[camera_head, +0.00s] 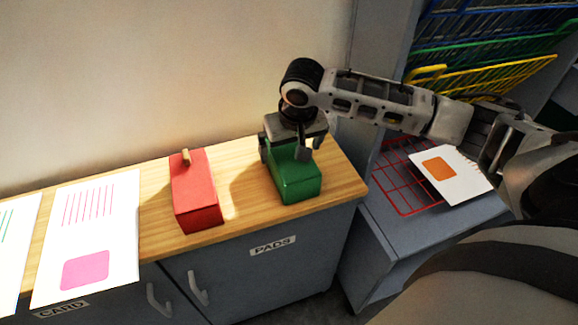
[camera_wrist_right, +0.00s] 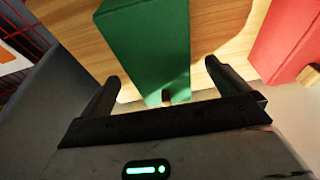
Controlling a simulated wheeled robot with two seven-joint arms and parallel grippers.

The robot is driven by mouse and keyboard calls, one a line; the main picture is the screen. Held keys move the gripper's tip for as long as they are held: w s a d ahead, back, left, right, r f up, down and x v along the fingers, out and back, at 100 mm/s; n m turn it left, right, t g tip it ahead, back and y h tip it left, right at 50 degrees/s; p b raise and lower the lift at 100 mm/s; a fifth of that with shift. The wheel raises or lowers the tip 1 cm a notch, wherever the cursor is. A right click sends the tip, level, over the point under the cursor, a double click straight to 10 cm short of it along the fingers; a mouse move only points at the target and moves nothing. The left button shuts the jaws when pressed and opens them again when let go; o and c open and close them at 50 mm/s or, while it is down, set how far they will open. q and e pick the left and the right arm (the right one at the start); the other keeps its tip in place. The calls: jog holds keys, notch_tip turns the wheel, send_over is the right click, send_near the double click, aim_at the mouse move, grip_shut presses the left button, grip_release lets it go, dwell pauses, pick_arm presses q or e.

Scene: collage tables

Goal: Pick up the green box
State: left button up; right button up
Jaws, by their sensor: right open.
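The green box (camera_head: 296,180) stands on the wooden cabinet top near its right end. My right gripper (camera_head: 284,152) is over the back part of the box, pointing down, with one finger on each side. There is a gap between the fingers and the box sides there. Contact cannot be made out. My left gripper is not in view.
A red box (camera_head: 195,192) with a wooden knob stands left of the green box. Printed white sheets (camera_head: 100,225) lie further left. Right of the cabinet (camera_head: 255,275), a red wire tray (camera_head: 395,180) holds a sheet with an orange patch (camera_head: 450,172). Yellow, green and blue wire trays are above.

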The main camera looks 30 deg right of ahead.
jog(key=shift+x, duration=3.35)
jog(key=shift+w+d, duration=0.1)
jog(key=shift+r, duration=0.1)
jog(key=c, duration=1)
jog(key=shift+c, duration=0.2)
